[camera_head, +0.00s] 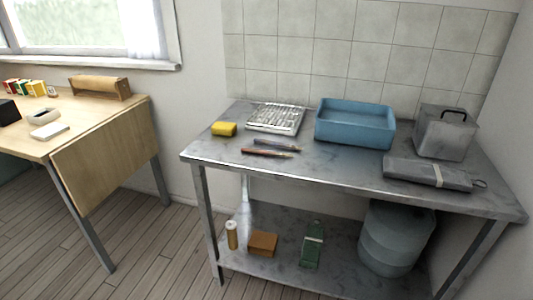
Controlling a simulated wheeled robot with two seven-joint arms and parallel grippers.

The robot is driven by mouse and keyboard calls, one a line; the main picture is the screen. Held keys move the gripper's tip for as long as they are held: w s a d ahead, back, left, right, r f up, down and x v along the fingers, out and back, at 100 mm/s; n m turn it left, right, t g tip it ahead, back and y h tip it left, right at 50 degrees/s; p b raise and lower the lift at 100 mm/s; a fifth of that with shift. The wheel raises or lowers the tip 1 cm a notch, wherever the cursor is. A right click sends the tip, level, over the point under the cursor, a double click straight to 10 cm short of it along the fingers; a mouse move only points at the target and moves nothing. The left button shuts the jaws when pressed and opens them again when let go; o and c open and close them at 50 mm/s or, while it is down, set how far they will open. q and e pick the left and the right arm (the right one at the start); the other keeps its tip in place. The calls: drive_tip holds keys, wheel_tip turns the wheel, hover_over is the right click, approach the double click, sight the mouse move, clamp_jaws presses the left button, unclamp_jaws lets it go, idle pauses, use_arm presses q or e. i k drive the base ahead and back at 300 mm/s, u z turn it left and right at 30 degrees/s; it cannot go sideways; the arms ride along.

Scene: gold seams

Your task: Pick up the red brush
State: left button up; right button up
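Two thin brush-like sticks lie side by side on the grey metal table (340,166), left of its middle. The front one, a reddish-brown brush (268,153), looks the more red. The other, a darker brush (276,145), lies just behind it. They are small here, and their exact colours are hard to tell. Neither of my grippers is in view.
A wooden table (105,150) stands left. The metal table's front left is clear.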

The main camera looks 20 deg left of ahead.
sight(247, 150)
drive_tip(key=z, duration=3.95)
drive_tip(key=k, duration=2.55)
drive_tip(key=u, duration=0.9)
